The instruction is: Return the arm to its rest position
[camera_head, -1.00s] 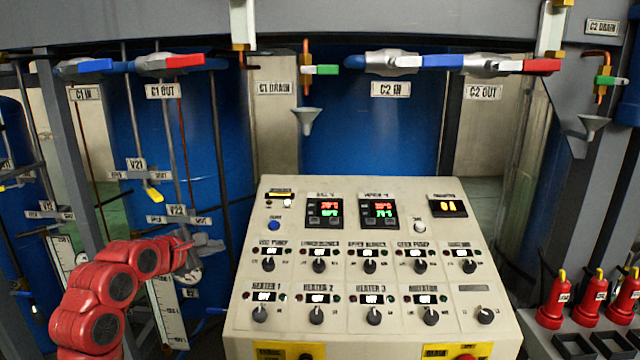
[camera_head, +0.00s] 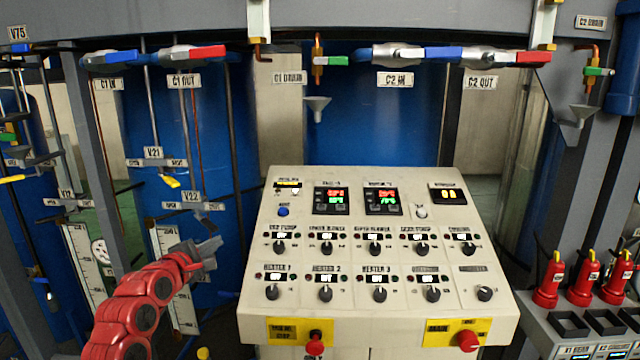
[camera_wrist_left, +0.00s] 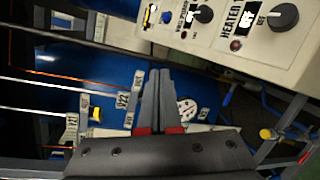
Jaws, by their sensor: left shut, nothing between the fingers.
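My left arm (camera_head: 150,300), red and jointed, comes in from the lower left of the head view. My left gripper (camera_head: 212,244) is in front of the blue column, left of the control panel (camera_head: 250,250), and apart from the panel. In the left wrist view the gripper's two grey fingers (camera_wrist_left: 157,85) lie together, shut with nothing between them. The panel's edge and the HEATER 1 knob (camera_wrist_left: 284,16) show at the upper right of that view. My right gripper is not in view.
Valves with blue and red handles (camera_head: 208,52) run along the top pipe. Yellow-handled valve V21 (camera_head: 170,181) hangs above my left gripper. A rack at the right holds several red bottles (camera_head: 581,285). Two yellow plates with red buttons (camera_head: 315,344) are on the panel's front.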

